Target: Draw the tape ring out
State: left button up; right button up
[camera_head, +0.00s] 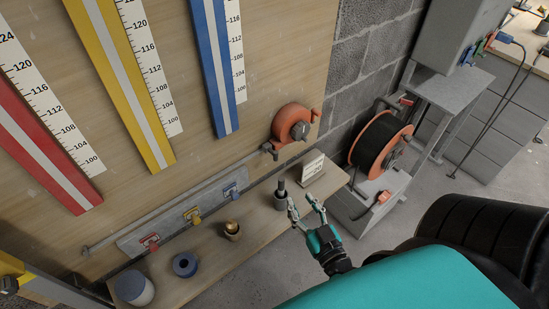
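An orange tape reel (292,122) is mounted on the wooden board above the right end of the shelf. A small dark end piece (269,150) shows at its lower left, by the end of a thin grey rail; I cannot tell for sure whether it is the tape ring. My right gripper (303,203) is open and empty, with its two fingers spread over the shelf's front right edge. It is below the reel and apart from it, just right of a dark grey upright cylinder (281,196). My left gripper is not in view.
The shelf (262,230) also holds a brass-topped pot (232,231), a blue ring-shaped roll (185,265), a grey-white tub (134,289) and a small white sign (313,167). Red, yellow and blue clips sit on a grey strip. A large black-and-orange reel (379,144) stands to the right.

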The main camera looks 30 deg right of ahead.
send_near(277, 159)
jog(key=w, duration=0.3)
jog(key=w+d, duration=0.1)
jog(key=w, duration=0.3)
jog(key=w+p, duration=0.1)
jog(key=w, duration=0.2)
jog(key=shift+w+d, duration=0.3)
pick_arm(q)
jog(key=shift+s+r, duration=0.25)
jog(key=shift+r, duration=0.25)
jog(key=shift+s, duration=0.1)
pick_arm(e)
grip_shut()
